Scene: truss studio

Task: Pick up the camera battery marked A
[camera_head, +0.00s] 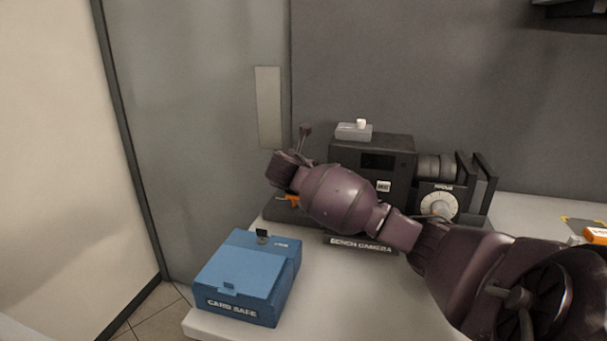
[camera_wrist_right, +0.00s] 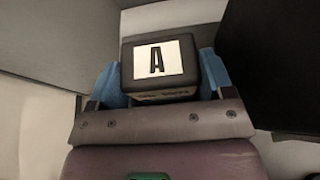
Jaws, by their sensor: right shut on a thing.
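The camera battery marked A (camera_wrist_right: 158,60) is a dark block with a white label and a black letter A, seen close up in the right wrist view. My right gripper (camera_wrist_right: 160,82) is shut on it, with a blue fingertip on each side. In the head view my right arm reaches in from the right, across the front of the bench camera (camera_head: 374,160). The battery cannot be made out there, and my own wrist hides the fingertips. My left gripper is not in view.
A blue card safe box (camera_head: 238,279) stands on the white table (camera_head: 350,300) at front left. The bench camera has a lens and focus dial (camera_head: 438,205) at its right, and a small grey piece (camera_head: 353,132) on top. An orange item (camera_head: 595,236) lies at far right.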

